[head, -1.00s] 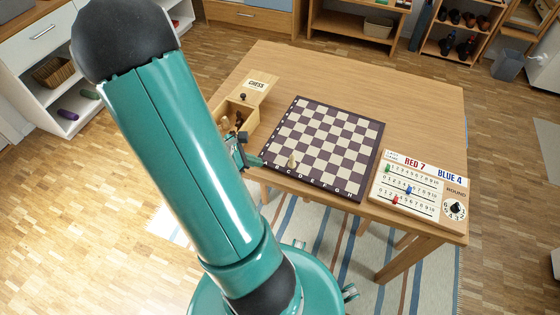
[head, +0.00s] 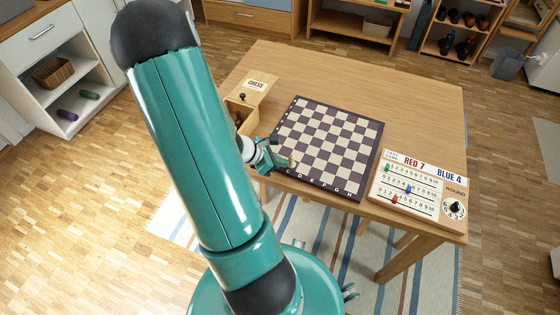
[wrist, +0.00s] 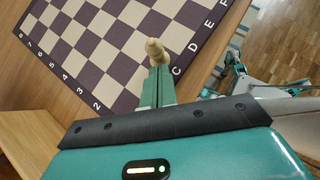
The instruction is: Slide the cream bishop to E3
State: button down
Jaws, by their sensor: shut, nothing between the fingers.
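The cream bishop (head: 292,163) stands upright on the chessboard (head: 335,135), near the board's front-left edge by the letter C. In the wrist view the bishop (wrist: 156,52) shows just beyond the fingertips, with the board (wrist: 100,45) behind it. My gripper (head: 284,161) is beside the bishop on its left, low over the board's edge. In the wrist view my gripper's fingers (wrist: 157,86) are together with nothing between them. The fingertips appear very close to the bishop; I cannot tell whether they touch it. The bishop's exact square is partly hidden.
An open wooden chess box (head: 247,115) with pieces stands left of the board, close to my arm. A scoreboard (head: 421,187) with coloured sliders and a dial lies right of the board. No other pieces show on the board. The table (head: 370,80) is clear behind it.

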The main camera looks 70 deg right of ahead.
jog(key=s+d, duration=0.2)
jog(key=s, duration=0.1)
jog(key=s+d, duration=0.2)
jog(key=s, duration=0.1)
jog(key=s+d, duration=0.3)
jog(key=shift+s, duration=0.35)
jog(key=shift+w+a, duration=0.25)
jog(key=shift+w, duration=0.3)
jog(key=shift+w+a, duration=0.85)
jog(key=shift+w, duration=0.3)
jog(key=v, duration=1)
jog(key=shift+a, duration=0.1)
